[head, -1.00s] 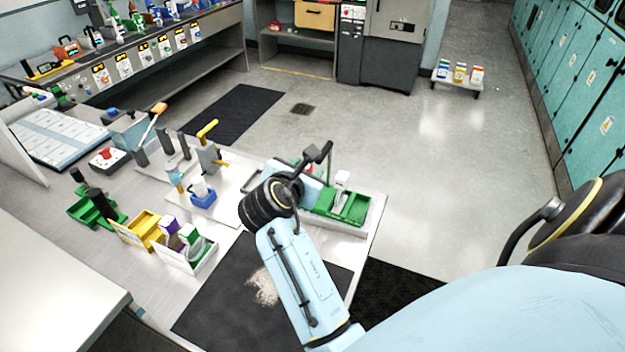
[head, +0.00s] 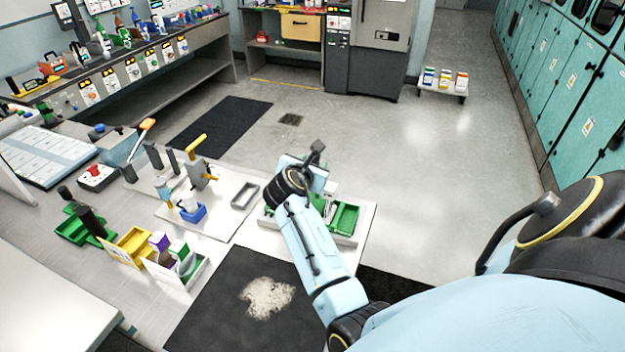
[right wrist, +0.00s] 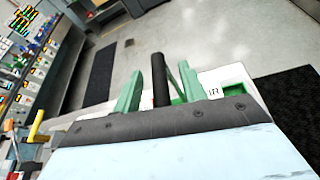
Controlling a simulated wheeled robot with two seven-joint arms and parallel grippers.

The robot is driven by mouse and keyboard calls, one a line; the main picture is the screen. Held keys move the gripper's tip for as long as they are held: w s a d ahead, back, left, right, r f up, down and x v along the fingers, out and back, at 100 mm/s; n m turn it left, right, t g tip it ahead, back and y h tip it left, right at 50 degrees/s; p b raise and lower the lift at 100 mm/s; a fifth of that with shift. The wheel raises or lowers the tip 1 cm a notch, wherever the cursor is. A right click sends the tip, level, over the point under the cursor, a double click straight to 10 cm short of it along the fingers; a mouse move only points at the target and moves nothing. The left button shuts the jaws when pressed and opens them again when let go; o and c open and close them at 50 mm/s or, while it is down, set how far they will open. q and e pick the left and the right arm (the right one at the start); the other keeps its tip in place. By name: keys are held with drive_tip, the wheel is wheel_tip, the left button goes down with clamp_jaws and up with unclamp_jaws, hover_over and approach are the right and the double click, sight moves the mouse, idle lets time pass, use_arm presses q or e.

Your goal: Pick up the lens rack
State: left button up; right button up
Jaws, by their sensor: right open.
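A green compartmented rack (head: 345,217) stands in a white tray (head: 361,238) at the right end of the workbench; I cannot tell for sure that it is the lens rack. My right gripper (head: 317,158) is open above the left and back part of this tray. My arm hides part of the rack and tray. In the right wrist view, a dark upright bar (right wrist: 160,82) stands between green slanted pieces (right wrist: 130,90), with a white part labelled 17 (right wrist: 213,92) at right. I cannot tell whether anything touches the gripper. My left gripper is out of view.
A small grey tray (head: 245,196) lies left of my forearm. A dark mat (head: 222,310) with a pale patch is in front.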

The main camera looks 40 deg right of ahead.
drive_tip(key=shift+w+d+f, duration=0.15)
drive_tip(key=shift+w+d, duration=0.05)
drive_tip(key=shift+d, duration=0.05)
drive_tip(key=shift+c, duration=0.2)
clamp_jaws()
